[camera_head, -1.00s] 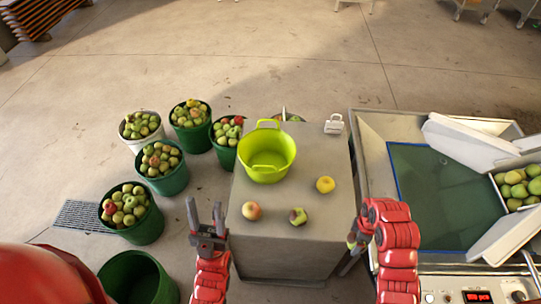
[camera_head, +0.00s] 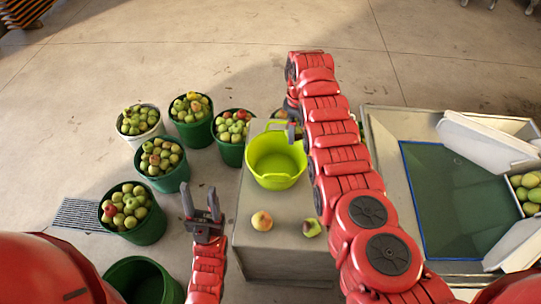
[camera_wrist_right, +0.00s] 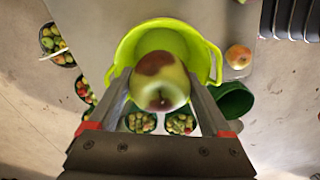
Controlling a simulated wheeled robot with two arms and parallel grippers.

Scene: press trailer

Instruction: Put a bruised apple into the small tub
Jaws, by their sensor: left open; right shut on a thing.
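The lime-green tub (camera_head: 276,178) stands on the grey table, and its inside looks empty in the head view. My right gripper (camera_head: 293,132) is at the tub's far rim, partly hidden by my arm. In the right wrist view it is shut on an apple (camera_wrist_right: 160,83), pale green with a large brown-red patch, held over the tub (camera_wrist_right: 128,52). A yellow-red apple (camera_head: 262,221) and a green apple with a dark red-brown patch (camera_head: 311,228) lie on the table before the tub. My left gripper (camera_head: 202,212) is open and empty, left of the table.
Several green buckets (camera_head: 164,181) and a white bucket (camera_head: 140,109), full of apples, stand on the floor to the left. An empty green bucket (camera_head: 141,283) is at the front left. A machine with a green bed (camera_head: 455,195) is on the right. My right arm covers the table's right side.

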